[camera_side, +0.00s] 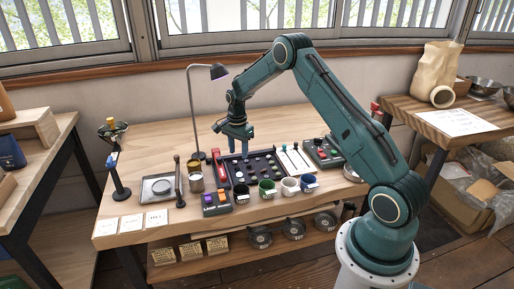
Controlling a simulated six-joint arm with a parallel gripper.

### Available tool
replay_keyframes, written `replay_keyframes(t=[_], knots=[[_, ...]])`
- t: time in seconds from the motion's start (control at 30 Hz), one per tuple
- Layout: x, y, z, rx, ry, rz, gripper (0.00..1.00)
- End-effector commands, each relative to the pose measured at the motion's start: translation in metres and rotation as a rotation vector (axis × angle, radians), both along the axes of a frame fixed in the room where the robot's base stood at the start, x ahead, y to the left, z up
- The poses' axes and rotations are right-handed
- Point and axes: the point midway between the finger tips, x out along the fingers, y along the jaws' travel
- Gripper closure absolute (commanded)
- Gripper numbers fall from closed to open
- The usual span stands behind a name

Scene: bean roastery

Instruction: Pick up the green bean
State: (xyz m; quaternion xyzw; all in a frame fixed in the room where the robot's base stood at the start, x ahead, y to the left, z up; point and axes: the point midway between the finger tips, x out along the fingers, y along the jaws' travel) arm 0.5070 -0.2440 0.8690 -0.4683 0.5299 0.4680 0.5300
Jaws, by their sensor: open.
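My gripper (237,149) points down with its fingers apart, above the back left part of a dark tray (232,181). No object shows between the fingers.
Several cups, among them a green cup (267,188) and a white cup (290,186), stand along the tray's front. A lamp (193,110) rises behind left. A scale (158,188) sits left. The table's back left is clear.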

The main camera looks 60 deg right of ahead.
Motion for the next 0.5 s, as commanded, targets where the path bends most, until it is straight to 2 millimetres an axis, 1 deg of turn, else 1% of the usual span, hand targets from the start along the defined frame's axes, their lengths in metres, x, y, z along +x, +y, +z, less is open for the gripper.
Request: replay_keyframes(t=[0.03,0.2,0.33,0.5], knots=[[-0.001,0.001,-0.009,0.001,0.004,0.0,0.56],[0.0,0.0,-0.03,0.001,0.002,0.0,0.56],[0.0,0.0,-0.038,0.0,0.001,0.0,0.56],[0.0,0.0,-0.04,0.0,0.0,0.0,0.56]])
